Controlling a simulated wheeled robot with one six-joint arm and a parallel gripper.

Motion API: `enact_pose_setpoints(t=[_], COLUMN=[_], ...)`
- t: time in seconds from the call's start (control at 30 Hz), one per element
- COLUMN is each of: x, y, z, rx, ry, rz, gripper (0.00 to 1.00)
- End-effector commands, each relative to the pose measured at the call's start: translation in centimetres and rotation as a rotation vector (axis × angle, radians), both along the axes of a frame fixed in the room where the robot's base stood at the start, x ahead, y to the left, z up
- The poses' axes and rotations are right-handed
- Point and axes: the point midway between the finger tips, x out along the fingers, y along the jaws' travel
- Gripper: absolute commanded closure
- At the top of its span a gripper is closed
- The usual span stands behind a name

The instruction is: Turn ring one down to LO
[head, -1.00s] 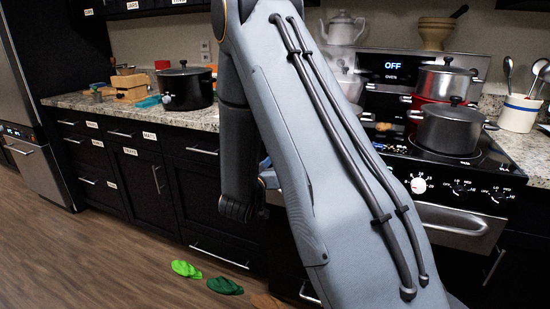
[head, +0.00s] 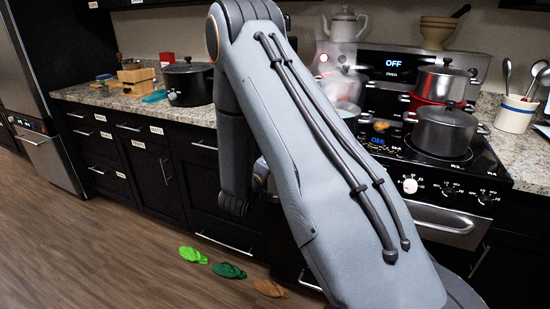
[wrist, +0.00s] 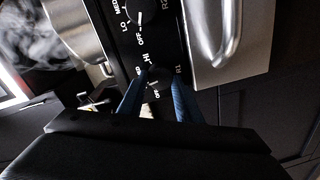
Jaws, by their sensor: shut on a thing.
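In the wrist view, my gripper (wrist: 158,92) has its two blue fingers on either side of a dark control knob (wrist: 155,76) on the black stove panel, shut on it. A label beside it looks like R1, with HI above it. Much of the knob is hidden between the fingers, so I cannot read its setting. Another dark knob (wrist: 137,13) sits above, with LO, MED and OFF printed around it. In the head view, my arm hides the gripper and the gripped knob. The stove front (head: 462,186) shows a white knob (head: 410,186) and dark knobs.
A grey pot (head: 444,131) and a red pot (head: 436,86) stand on the cooktop. Pale steam (head: 338,75) hangs around the kettle and a pot at the back left. An oven handle (wrist: 226,45) juts out near the panel. Slippers (head: 229,271) lie on the floor.

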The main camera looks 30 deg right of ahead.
Motion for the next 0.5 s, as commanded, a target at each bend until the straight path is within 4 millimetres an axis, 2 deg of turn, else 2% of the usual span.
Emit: enact_pose_setpoints(t=[0.5], x=[0.14], y=[0.12], z=[0.0], rx=[-0.122], ry=[0.155], rz=[0.002], gripper=[0.91])
